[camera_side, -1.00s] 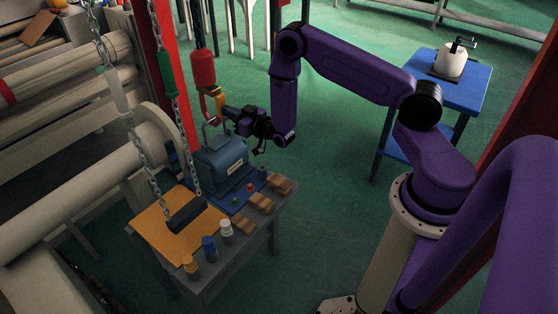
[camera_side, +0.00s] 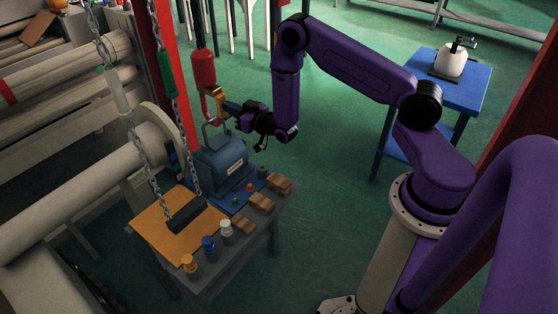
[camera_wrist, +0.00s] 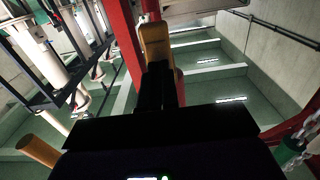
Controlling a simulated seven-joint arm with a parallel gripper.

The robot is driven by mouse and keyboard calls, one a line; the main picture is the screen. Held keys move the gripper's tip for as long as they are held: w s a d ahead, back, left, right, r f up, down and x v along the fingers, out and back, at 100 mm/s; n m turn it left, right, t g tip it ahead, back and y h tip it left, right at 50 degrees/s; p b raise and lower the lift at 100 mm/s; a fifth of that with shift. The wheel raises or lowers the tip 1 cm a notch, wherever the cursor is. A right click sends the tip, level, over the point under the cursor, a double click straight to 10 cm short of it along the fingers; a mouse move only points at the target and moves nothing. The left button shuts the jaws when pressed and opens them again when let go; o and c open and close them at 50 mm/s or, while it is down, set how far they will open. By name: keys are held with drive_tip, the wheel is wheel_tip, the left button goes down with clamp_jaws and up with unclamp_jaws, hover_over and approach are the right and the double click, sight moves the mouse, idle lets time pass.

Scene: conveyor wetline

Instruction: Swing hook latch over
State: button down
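A grey hook loop (camera_side: 211,132) hangs under the block, just above the blue motor (camera_side: 221,155). My gripper (camera_side: 236,113) is right of the block, close to its orange part; contact is unclear there. In the wrist view my dark fingers (camera_wrist: 161,88) lie close together, with a yellow-orange piece (camera_wrist: 155,42) right at their tips. Whether they grip it is unclear. I cannot single out the latch from the block.
The workbench (camera_side: 262,228) below holds an orange sheet (camera_side: 158,222), small bottles (camera_side: 209,246) and wooden blocks (camera_side: 263,202). Chains (camera_side: 139,150) hang to the left, beside a red post (camera_side: 168,60). Floor to the right is clear up to a blue table (camera_side: 458,92).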

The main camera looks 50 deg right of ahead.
drive_tip(key=s, duration=0.7)
idle(0.6)
